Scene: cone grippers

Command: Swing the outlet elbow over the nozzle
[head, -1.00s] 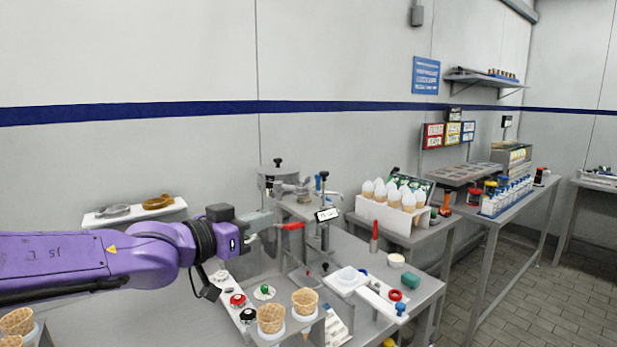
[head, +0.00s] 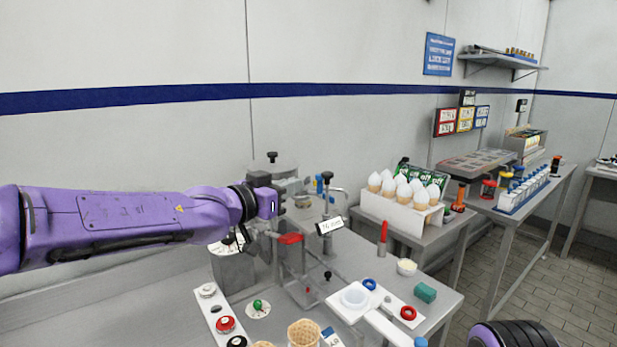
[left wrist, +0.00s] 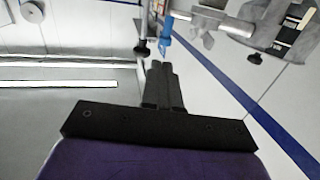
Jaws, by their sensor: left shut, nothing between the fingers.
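Just beyond the fingertips are a blue-tipped part (left wrist: 167,30) and a metal pipe fitting with wings (left wrist: 208,20), which may be the outlet elbow; contact cannot be told. The gripper partly hides this fitting in the head view. I cannot make out the nozzle for certain. A red handle (head: 290,239) is below the gripper. My right gripper is out of view; only part of my right arm shows at bottom right.
A small display (head: 330,226) on a post stands right of the gripper. A white rack (head: 398,212) of filled cones stands to the right.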

